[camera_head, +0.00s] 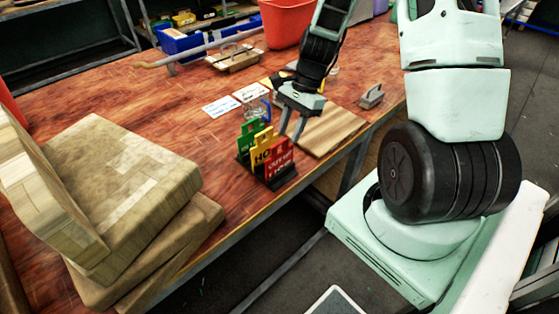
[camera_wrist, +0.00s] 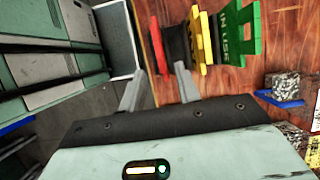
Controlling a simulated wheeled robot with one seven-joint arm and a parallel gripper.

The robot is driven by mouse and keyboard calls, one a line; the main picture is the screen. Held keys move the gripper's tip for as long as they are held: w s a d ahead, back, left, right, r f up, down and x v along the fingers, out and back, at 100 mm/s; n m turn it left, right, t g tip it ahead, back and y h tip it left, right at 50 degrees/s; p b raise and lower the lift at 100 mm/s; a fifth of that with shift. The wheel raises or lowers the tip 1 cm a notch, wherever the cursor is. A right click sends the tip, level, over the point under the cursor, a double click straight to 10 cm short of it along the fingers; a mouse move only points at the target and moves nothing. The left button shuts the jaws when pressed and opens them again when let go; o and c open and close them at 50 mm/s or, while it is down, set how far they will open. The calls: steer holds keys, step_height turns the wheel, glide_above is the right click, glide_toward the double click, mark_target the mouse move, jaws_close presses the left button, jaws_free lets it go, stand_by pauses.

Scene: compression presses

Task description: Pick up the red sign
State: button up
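The red sign (camera_head: 279,160) stands in a dark holder (camera_head: 285,181) near the table's front edge, in front of a yellow sign (camera_head: 259,157) and a green sign (camera_head: 246,138). My gripper (camera_head: 291,136) is open, just above and behind the signs in the head view, its fingers pointing down. In the wrist view the gripper (camera_wrist: 159,70) shows two spread fingers with nothing held. The red sign (camera_wrist: 156,46) is edge-on there, its near end in line with the gap between the fingertips. The yellow sign (camera_wrist: 199,42) and green sign (camera_wrist: 240,32) are to the right. Contact cannot be told.
A wooden board (camera_head: 332,130) lies right of the signs, with a small grey block (camera_head: 371,96) beyond it. Thick wooden blocks (camera_head: 120,190) are stacked at left. A glass mug, paper cards (camera_head: 221,106), a blue bin (camera_head: 185,41) and a red bucket (camera_head: 287,22) are farther back.

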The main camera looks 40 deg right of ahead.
mark_target(280, 155)
steer(key=shift+a+p+x, duration=0.15)
steer(key=shift+p+x, duration=0.2)
steer(key=shift+x, duration=1.75)
steer(key=shift+a+p+x, duration=0.1)
steer(key=shift+p+x, duration=0.25)
steer(key=shift+x, duration=1.75)
steer(key=shift+w+r, duration=0.1)
steer(key=shift+w, duration=0.05)
jaws_close()
